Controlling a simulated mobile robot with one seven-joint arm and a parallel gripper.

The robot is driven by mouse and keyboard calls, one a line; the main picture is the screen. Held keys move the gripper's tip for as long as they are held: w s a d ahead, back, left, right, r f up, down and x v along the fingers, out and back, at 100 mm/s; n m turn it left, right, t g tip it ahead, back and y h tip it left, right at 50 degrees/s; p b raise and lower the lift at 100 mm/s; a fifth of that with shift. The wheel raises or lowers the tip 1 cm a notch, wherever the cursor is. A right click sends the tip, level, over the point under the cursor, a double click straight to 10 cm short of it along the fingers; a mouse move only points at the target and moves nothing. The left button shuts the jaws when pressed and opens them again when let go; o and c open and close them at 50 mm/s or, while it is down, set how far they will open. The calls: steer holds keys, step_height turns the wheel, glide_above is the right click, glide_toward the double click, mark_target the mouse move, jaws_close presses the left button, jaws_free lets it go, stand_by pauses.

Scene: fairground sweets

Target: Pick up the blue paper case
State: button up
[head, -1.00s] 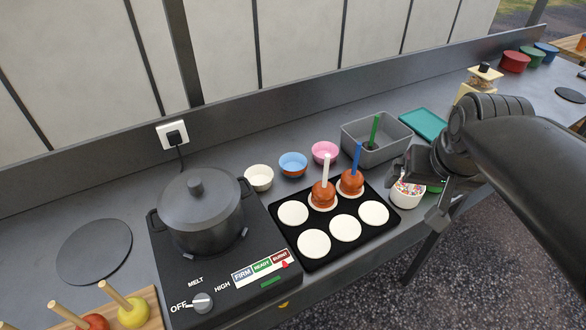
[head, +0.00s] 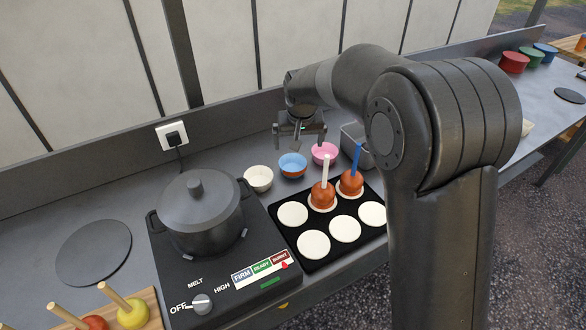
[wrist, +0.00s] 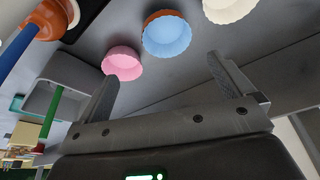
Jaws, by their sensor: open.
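The blue paper case (head: 292,165) is a small fluted cup with an orange-brown lower side. It stands on the grey counter between the white paper case (head: 258,178) and the pink paper case (head: 324,153). In the wrist view the blue case (wrist: 168,36) is at upper middle, with the pink case (wrist: 123,62) left and the white case (wrist: 229,8) right. My gripper (head: 300,144) is open and empty, above and behind the blue and pink cases. In the wrist view its fingers (wrist: 170,72) point up toward the cases without touching them.
A black tray (head: 335,260) with white discs and two coated apples on sticks lies in front of the cases. A pot (head: 200,222) on a black cooker stands left. A grey bin (head: 352,142) is partly hidden by my arm. The back wall (head: 235,127) is close behind.

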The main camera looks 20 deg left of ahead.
steer(key=a+f, duration=0.2)
glide_toward(292, 167)
steer(key=shift+w+a+f, duration=0.2)
steer(key=shift+a+f, duration=0.15)
steer(key=shift+f, duration=0.25)
steer(key=shift+d+x, duration=0.15)
steer(key=shift+x, duration=1.2)
steer(key=shift+d+x, duration=0.2)
steer(key=shift+x, duration=1.2)
steer(key=shift+c, duration=0.5)
steer(key=c, duration=0.9)
steer(key=shift+c, duration=0.2)
steer(key=shift+r, duration=0.1)
